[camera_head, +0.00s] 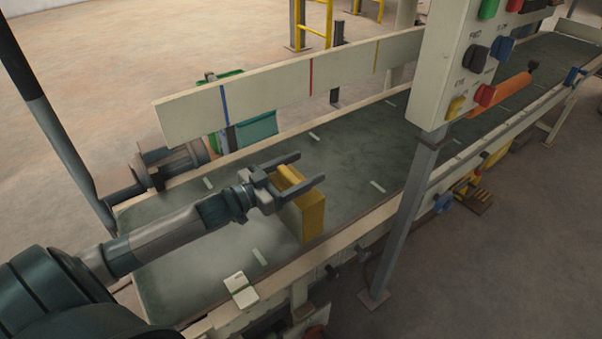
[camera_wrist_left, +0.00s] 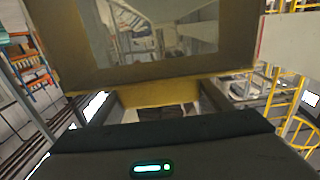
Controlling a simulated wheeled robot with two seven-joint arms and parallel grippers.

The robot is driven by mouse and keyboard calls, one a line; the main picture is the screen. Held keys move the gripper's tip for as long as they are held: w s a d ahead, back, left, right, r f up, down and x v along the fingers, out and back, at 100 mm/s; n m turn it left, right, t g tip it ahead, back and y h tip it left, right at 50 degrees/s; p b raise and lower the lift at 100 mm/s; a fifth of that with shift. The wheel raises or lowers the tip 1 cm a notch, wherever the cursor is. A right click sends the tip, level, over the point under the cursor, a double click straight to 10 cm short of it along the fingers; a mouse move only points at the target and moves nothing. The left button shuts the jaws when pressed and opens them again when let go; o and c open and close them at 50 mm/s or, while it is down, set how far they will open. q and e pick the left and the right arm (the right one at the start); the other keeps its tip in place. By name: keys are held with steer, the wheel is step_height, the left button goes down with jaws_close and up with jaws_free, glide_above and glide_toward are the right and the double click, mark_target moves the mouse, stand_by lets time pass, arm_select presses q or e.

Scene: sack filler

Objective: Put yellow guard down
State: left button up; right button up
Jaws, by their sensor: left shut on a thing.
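The yellow guard (camera_head: 312,213) is a boxy yellow panel over the near part of the dark green conveyor belt (camera_head: 350,150). My left gripper (camera_head: 297,172) is shut on its upper part, with one finger on each side. I cannot tell whether the guard's lower edge touches the belt or hangs just above it. In the left wrist view, the guard (camera_wrist_left: 190,88) fills the upper middle as a yellow-brown frame around a see-through opening. It lies between the fingers there. My right gripper is not in view.
A pale rail (camera_head: 270,90) with blue, red and yellow marks runs along the far side. A control box (camera_head: 450,70) with coloured knobs stands on a grey post (camera_head: 405,220) at right. A small white two-part plate (camera_head: 241,289) is at the belt's near edge. Belt around the guard is clear.

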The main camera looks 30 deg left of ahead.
arm_select(q)
steer(key=shift+f, duration=0.35)
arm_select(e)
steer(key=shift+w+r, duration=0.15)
arm_select(q)
steer(key=o, duration=1.4)
steer(key=shift+f, duration=0.1)
steer(key=p+v, duration=0.1)
steer(key=v, duration=0.9)
steer(key=shift+s+a, duration=0.1)
steer(key=shift+s, duration=0.1)
steer(key=shift+v, duration=0.8)
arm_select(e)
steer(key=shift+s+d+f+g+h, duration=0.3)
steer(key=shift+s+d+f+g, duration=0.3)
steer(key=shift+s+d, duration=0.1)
